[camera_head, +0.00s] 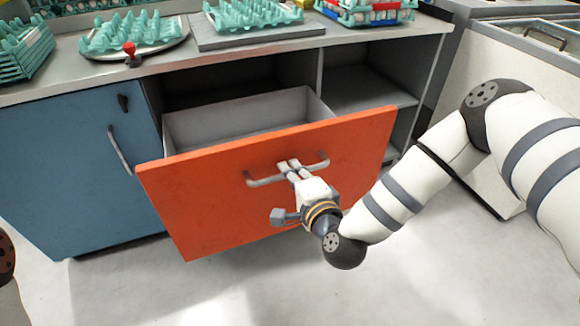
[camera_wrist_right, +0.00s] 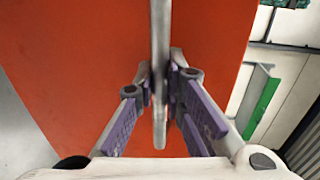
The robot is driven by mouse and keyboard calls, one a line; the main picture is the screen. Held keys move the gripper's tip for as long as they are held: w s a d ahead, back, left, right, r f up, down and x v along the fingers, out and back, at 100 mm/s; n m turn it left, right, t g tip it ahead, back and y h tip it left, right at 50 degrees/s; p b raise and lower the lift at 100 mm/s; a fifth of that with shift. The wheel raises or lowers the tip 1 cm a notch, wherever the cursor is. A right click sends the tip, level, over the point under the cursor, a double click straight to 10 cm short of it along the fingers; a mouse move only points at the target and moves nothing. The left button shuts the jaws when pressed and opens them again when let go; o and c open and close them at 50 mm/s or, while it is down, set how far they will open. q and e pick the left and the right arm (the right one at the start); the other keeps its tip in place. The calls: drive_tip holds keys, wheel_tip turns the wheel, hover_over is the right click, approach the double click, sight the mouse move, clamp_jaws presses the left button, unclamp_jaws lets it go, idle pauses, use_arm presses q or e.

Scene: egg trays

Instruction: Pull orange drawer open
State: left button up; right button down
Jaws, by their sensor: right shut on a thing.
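The orange drawer (camera_head: 215,195) stands pulled out from the counter in the head view. Its grey inside (camera_head: 240,115) shows behind the front and looks empty. A grey bar handle (camera_head: 318,164) runs across the front. My right gripper (camera_head: 287,167) is shut on this handle near its middle. In the right wrist view the handle (camera_wrist_right: 160,50) runs between the two purple-padded fingers (camera_wrist_right: 160,85), with the orange front (camera_wrist_right: 85,60) behind it. My left gripper is not in view; only a dark bit of an arm shows at the left edge.
A blue cabinet door (camera_head: 60,170) with its own handle is at the left, shut. An open shelf (camera_head: 365,88) is at the right. Green egg trays (camera_head: 135,32) stand on the counter (camera_head: 75,72). The pale floor in front is clear.

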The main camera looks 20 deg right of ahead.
drive_tip(key=shift+s, duration=0.1)
drive_tip(key=c, duration=1.6)
unclamp_jaws()
drive_tip(key=shift+c, duration=0.2)
drive_tip(key=v, duration=1.2)
